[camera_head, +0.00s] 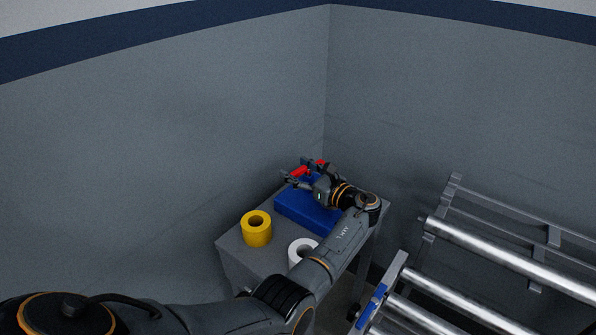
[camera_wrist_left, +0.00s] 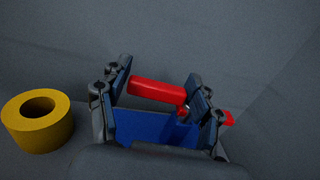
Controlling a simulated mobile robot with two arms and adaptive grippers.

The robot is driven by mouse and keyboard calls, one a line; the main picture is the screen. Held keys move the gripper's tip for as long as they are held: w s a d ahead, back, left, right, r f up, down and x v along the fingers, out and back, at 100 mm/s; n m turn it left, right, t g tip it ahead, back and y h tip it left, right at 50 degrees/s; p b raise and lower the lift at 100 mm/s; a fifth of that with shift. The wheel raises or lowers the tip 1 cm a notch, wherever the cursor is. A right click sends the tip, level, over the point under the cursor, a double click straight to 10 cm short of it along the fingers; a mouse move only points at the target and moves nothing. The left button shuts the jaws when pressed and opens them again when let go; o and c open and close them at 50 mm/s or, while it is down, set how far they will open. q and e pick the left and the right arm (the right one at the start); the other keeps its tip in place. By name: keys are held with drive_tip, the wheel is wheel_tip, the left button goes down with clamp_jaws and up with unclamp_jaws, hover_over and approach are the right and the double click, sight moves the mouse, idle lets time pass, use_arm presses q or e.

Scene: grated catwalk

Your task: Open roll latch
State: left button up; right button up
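My left gripper (camera_head: 302,177) is over the far end of a blue case (camera_head: 304,210) on a grey table. Its fingers are spread in the left wrist view (camera_wrist_left: 158,100). A red bar (camera_wrist_left: 158,92) lies across the space between them, above the blue surface (camera_wrist_left: 165,130). I cannot tell whether the fingers touch it. Red parts also show by the fingers in the head view (camera_head: 299,171). A blue part (camera_head: 372,303), possibly the latch, is on the end frame of a roller rack at the lower right, away from the gripper. My right gripper is out of view.
A yellow roll (camera_head: 256,229) and a white roll (camera_head: 301,250), partly behind my arm, stand on the grey table (camera_head: 240,262). The rack's metal rollers (camera_head: 510,262) fill the lower right. Grey walls meet behind the table.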

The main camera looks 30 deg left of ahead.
use_arm(q)
drive_tip(key=shift+o, duration=0.7)
drive_tip(key=shift+d, duration=0.1)
drive_tip(key=s+d, duration=0.2)
drive_tip(key=d, duration=0.9)
drive_tip(key=shift+s+d, duration=0.15)
drive_tip(key=shift+d, duration=0.15)
